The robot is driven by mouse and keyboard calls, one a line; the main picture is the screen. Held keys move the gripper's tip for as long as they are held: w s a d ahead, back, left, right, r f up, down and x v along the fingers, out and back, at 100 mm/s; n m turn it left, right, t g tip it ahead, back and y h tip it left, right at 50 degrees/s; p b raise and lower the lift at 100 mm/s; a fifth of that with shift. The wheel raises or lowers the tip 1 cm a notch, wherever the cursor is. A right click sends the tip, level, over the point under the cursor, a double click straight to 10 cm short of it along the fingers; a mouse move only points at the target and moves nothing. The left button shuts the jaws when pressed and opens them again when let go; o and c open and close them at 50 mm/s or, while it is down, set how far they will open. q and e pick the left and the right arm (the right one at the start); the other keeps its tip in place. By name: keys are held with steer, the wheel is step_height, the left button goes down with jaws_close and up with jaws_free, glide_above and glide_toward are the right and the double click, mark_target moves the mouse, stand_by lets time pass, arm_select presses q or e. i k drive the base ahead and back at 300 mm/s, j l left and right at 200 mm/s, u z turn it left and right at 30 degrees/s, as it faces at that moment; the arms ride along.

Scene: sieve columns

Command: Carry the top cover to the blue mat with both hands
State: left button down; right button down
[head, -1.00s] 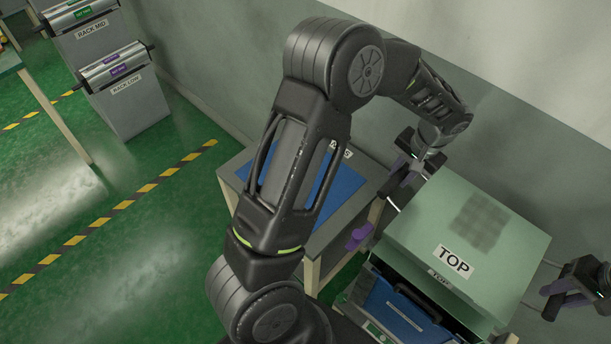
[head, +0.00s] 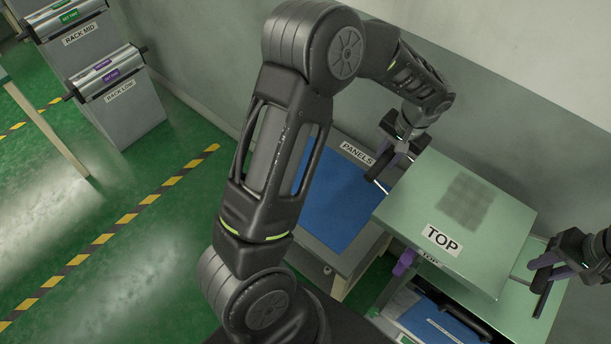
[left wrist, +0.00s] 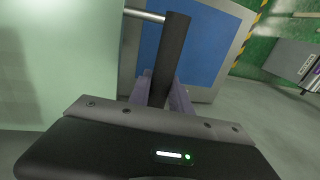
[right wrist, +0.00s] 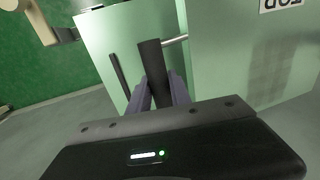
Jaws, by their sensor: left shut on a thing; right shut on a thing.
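The top cover (head: 455,215) is a pale green box lid labelled TOP, held raised and a little tilted above the green cabinet. My left gripper (head: 388,165) is shut on the dark bar handle at the cover's left side; the left wrist view shows the handle (left wrist: 172,55) between the purple fingers (left wrist: 163,95). My right gripper (head: 548,265) is shut on the handle at the cover's right side, and the right wrist view shows that handle (right wrist: 152,70) upright between the fingers (right wrist: 158,92). The blue mat (head: 345,200) lies on a table left of the cover, partly hidden by my left arm.
The mat's table has a PANELS label (head: 357,153) by the wall. The open cabinet (head: 525,310) below the cover holds a blue unit (head: 432,325). Two grey racks with rollers, RACK MID and RACK LOW (head: 125,105), stand far left. A wall runs behind the table.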

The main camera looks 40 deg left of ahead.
mark_target(323, 188)
steer(key=j, duration=0.95)
steer(key=k+j, duration=0.1)
steer(key=j, duration=0.85)
